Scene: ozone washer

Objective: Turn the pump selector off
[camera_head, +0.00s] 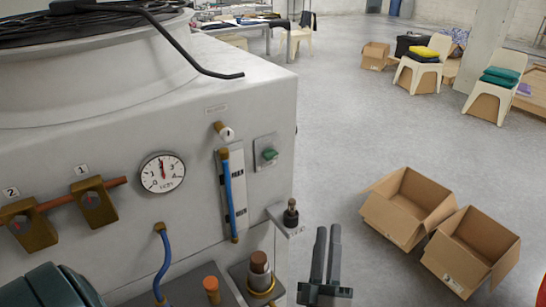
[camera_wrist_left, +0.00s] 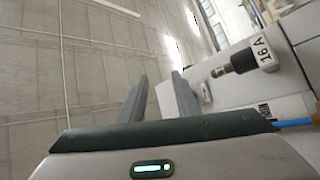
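A green knob (camera_head: 269,154) sits on a small grey plate on the right part of the machine's front. It looks like the pump selector, but I cannot read a label there. A black knob or toggle (camera_head: 291,213) stands on a small bracket at the machine's right edge. In the left wrist view a similar dark-tipped part (camera_wrist_left: 233,64) sits beside a "16 A" label. My left gripper (camera_head: 328,228) is right of the bracket, apart from both knobs. In the left wrist view its fingers (camera_wrist_left: 160,77) are apart with nothing between them. My right gripper is not seen.
The machine front carries a round gauge (camera_head: 162,172), two brass valves, a blue flow tube (camera_head: 228,195) and a blue hose (camera_head: 162,262). A black bent rod (camera_head: 185,45) crosses its top. Open cardboard boxes (camera_head: 408,207) lie on the floor at right. Floor between is clear.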

